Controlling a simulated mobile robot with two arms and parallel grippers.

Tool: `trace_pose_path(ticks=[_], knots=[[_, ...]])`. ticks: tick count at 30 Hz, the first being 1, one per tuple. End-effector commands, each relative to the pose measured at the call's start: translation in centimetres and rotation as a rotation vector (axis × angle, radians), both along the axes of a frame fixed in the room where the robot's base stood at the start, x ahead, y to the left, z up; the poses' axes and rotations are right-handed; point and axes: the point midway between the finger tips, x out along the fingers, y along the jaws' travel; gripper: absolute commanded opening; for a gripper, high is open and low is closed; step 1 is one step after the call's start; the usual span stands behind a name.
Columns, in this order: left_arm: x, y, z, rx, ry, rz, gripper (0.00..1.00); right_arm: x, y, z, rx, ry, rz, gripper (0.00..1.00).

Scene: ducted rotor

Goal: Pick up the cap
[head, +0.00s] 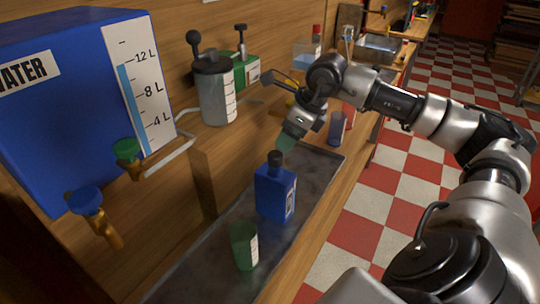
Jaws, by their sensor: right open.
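The cap (275,158) is dark and sits on the neck of an upright blue bottle (276,192) with a pale label. The bottle stands on a dark metal tray (205,270). My right gripper (286,143) is open. It points down, just above and slightly right of the cap in the picture. Its fingertips are small and dim, so I cannot tell whether they touch the cap. My left gripper is not in view.
A green cup (243,245) stands in front of the bottle. A purple cup (337,128) stands behind my right gripper. A large blue water tank (70,110) with taps fills the left. Checkered floor lies right.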

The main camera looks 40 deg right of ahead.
Motion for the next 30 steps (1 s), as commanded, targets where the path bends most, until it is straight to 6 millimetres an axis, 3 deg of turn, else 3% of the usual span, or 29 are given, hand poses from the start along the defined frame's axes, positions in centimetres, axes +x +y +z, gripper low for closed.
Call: trace_pose_path(ticks=[6, 18, 26, 30], knots=[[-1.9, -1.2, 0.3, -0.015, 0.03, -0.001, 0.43, 0.8, 0.5, -1.9, 0.002, -0.001, 0.0, 0.71], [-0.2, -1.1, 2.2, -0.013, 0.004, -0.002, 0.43, 2.5, 1.6, -6.2, 0.004, -0.002, 0.001, 0.71], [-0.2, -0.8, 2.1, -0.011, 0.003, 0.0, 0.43, 2.6, 1.6, -6.6, 0.003, -0.003, 0.0, 0.71], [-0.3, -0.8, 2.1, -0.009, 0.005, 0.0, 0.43, 2.6, 1.6, -6.6, 0.002, -0.003, 0.001, 0.49]])
